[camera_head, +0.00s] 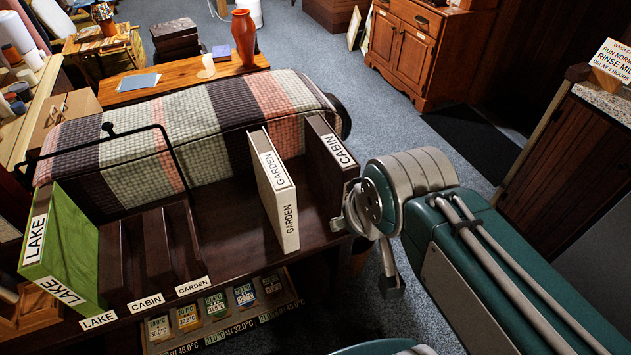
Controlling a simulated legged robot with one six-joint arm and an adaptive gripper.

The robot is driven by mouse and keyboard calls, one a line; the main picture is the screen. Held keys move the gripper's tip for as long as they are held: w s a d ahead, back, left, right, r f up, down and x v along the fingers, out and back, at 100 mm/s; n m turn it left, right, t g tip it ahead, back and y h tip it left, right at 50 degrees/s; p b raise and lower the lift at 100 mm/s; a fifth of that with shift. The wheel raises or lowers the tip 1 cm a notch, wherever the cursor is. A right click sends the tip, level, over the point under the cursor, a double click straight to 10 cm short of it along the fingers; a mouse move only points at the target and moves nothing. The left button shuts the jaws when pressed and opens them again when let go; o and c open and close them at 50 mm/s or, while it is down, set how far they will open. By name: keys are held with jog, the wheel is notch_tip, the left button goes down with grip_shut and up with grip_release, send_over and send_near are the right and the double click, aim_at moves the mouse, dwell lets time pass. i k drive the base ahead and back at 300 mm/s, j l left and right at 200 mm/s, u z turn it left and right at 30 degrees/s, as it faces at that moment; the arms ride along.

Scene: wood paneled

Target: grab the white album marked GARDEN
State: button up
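The white album marked GARDEN (272,196) stands upright on the dark wooden surface, right of centre, with GARDEN labels on its top and its spine. My gripper (364,257) is to the right of the white album, apart from it and beside the near end of the dark brown CABIN album (326,172). Its two fingers look spread, with nothing seen between them. My arm comes in from the lower right.
The CABIN album stands just right of the white one. A green LAKE album (62,250) stands at the left, beside a dark slotted rack (160,250) with LAKE, CABIN and GARDEN labels in front. A striped padded roll (190,120) lies behind. Bare surface separates rack and white album.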

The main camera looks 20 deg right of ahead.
aim_at(277, 191)
jog(key=j+z, duration=0.2)
jog(key=z, duration=0.25)
jog(key=k+j+z, duration=0.1)
jog(key=z, duration=0.35)
jog(key=j+z, duration=0.2)
jog(key=z, duration=0.3)
jog(key=k+j, duration=0.2)
